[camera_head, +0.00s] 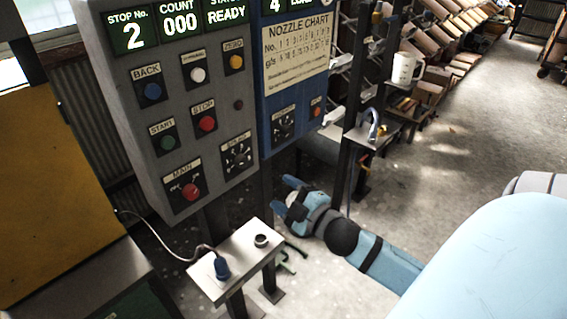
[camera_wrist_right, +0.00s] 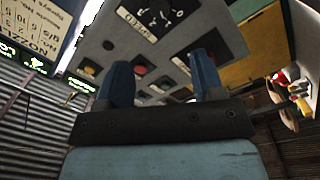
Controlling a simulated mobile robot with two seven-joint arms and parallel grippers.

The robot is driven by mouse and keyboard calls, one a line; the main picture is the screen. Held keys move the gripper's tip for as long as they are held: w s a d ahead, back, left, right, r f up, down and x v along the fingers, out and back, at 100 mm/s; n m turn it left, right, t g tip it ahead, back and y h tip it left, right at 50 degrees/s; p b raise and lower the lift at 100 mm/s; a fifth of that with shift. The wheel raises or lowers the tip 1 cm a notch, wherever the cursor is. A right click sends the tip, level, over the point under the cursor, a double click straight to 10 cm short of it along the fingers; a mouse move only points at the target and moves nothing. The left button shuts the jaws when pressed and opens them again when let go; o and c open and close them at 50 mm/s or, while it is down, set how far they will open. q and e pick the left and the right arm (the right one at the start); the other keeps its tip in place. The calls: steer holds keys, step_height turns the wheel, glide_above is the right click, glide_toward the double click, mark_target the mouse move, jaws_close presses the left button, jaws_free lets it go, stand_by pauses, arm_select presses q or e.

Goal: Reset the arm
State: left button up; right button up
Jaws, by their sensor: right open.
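My right gripper (camera_head: 291,192) is in the middle of the head view, low and to the right of the grey control panel (camera_head: 225,105). Its arm reaches in from the lower right. In the right wrist view the two blue fingers (camera_wrist_right: 165,82) stand apart with nothing between them. That view looks up toward the tilted control panel (camera_wrist_right: 150,45), with its buttons and a dial beyond the fingers. The gripper appears apart from the panel. My left gripper is not in view.
A small metal stand (camera_head: 208,283) holds a blue corded tool (camera_head: 222,268) and a short round metal piece (camera_head: 261,240). A blue nozzle-chart panel (camera_head: 262,110) adjoins the grey one. A white mug (camera_head: 407,68) sits on a rack behind. Open floor (camera_head: 470,130) lies at right.

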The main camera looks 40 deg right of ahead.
steer(key=s+a+f+m+g+y+p, duration=0.1)
steer(key=s+a+f+m+g+p, duration=0.2)
steer(key=s+a+f, duration=0.3)
steer(key=s+a+f+m+g+y+p, duration=0.1)
steer(key=s+a+f+m+g+p, duration=0.3)
steer(key=a+f, duration=0.5)
steer(key=s+a+m+p, duration=0.1)
steer(key=s+a+p, duration=0.1)
steer(key=s, duration=0.1)
steer(key=shift+a+f+m+y, duration=0.2)
steer(key=shift+f+m+y, duration=0.1)
steer(key=shift+f+m, duration=0.1)
steer(key=shift+w, duration=0.1)
